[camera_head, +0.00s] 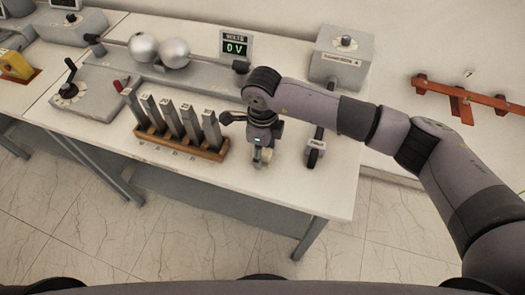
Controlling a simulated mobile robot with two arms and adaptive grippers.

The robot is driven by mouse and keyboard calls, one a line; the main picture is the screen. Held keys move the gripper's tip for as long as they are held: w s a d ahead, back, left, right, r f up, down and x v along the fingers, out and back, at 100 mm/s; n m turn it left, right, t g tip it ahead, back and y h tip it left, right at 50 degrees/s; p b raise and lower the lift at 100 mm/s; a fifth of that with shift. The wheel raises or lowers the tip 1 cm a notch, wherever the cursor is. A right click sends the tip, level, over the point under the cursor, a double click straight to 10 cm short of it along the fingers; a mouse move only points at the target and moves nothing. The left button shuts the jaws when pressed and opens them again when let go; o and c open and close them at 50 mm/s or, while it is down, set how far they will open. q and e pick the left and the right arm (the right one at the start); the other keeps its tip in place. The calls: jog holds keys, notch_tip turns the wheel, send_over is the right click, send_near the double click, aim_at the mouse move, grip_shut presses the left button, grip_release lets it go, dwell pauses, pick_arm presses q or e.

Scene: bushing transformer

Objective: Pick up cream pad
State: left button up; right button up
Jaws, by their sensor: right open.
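My right gripper (263,158) comes in from the right over the front part of the table (270,196) and points down. Its jaws are open. A small pale, cream-coloured piece (266,154) shows at its fingertips; it may be the cream pad, but it is too small and too covered by the gripper to tell. I cannot tell whether the fingers touch it. My left gripper is not in view.
A wooden rack (180,146) with several grey upright blocks stands just left of the gripper. A black-handled piece (316,147) lies to the right. Behind are a volts display (236,47), two metal spheres (143,46) and a grey box (341,56).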

grip_shut()
dwell(0.6)
